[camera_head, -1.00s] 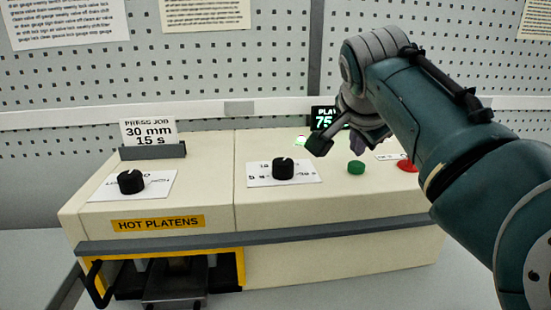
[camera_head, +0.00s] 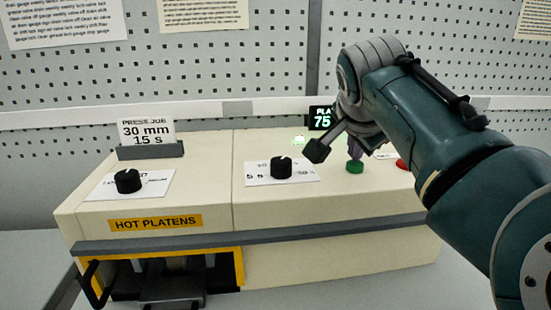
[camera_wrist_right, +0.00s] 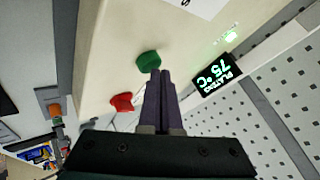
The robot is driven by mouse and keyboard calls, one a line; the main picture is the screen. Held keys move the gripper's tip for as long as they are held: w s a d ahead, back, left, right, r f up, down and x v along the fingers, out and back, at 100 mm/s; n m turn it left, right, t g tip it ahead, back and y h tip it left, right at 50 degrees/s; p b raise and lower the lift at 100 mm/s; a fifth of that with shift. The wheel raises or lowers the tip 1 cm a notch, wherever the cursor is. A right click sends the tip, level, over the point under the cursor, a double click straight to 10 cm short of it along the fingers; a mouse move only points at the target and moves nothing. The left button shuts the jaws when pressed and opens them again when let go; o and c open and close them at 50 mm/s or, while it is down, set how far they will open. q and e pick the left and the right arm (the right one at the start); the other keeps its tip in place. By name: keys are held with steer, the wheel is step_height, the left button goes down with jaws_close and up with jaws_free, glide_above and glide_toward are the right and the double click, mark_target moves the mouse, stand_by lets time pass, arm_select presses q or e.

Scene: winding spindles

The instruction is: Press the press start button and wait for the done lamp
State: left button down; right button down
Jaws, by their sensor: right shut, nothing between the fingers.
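The press (camera_head: 330,225) is a long cream cabinet. A green button (camera_head: 355,167) stands on its top and also shows in the right wrist view (camera_wrist_right: 149,61). My right gripper (camera_head: 355,156) is shut and empty, pointing down with its tips at the top of the green button. In the right wrist view the closed fingertips (camera_wrist_right: 160,73) meet the button's edge; I cannot tell whether it is pressed in. A small green light (camera_head: 299,139) glows on the press top behind the dial; its label is not readable. My left gripper is out of view.
A red button (camera_head: 402,164) sits right of the green one. A dark display (camera_wrist_right: 215,72) reads platens 75 °C. Two black dials (camera_head: 281,167) (camera_head: 128,181) and a job card (camera_head: 147,133) reading 30 mm, 15 s are on top. A pegboard wall (camera_head: 220,75) stands behind.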

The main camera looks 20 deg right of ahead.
mark_target(354, 166)
steer(key=shift+f, duration=0.3)
stand_by(0.5)
steer(key=shift+r+p, duration=0.8)
steer(key=shift+r, duration=0.1)
steer(key=shift+r, duration=0.1)
step_height(354, 166, up, 5)
steer(key=p, duration=0.5)
stand_by(0.4)
